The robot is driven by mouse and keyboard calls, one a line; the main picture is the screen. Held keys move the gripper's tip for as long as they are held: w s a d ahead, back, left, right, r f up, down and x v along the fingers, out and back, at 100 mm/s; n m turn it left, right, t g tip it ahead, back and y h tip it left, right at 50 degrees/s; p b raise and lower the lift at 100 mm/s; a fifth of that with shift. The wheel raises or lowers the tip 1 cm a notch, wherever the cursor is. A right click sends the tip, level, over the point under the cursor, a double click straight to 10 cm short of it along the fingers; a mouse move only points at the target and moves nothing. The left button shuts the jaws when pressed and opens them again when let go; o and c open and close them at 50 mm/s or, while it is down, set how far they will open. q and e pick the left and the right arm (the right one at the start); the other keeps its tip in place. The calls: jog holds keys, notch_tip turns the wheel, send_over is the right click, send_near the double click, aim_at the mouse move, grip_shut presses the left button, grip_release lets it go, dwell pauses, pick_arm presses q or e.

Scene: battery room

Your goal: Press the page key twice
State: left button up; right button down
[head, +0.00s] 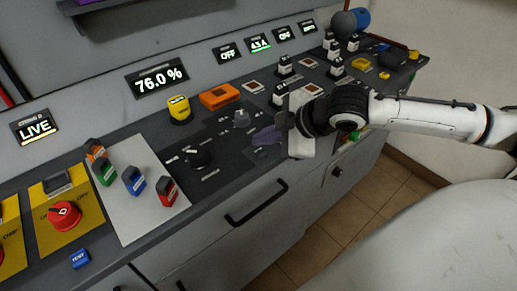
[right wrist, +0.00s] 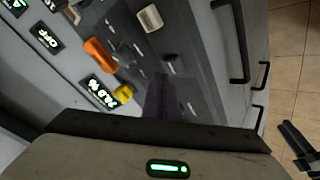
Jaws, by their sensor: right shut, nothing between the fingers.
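My right gripper (head: 268,136) is shut and empty, with its purple fingers just over the dark control panel. In the right wrist view its fingers (right wrist: 161,100) point at the same panel. I cannot read a label that marks the page key. Whether the fingertips touch the panel is unclear. A dark form at the lower right of the right wrist view may be my left gripper (right wrist: 298,138).
A black knob (head: 198,157) lies left of the fingers. An orange block (head: 219,96) and a yellow button (head: 180,110) stand behind. The display (head: 157,79) reads 76.0 %. Coloured switches sit on a white plate (head: 146,215). A cabinet handle (head: 256,204) is below the edge.

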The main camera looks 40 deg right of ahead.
aim_at(263, 152)
dwell(0.7)
jog(key=shift+f, duration=0.45)
jog(key=shift+f, duration=0.45)
dwell(0.7)
jog(key=shift+r+p, duration=0.85)
jog(key=shift+p, duration=0.45)
notch_tip(263, 152, up, 3)
jog(key=p, duration=0.3)
jog(key=shift+r, duration=1.05)
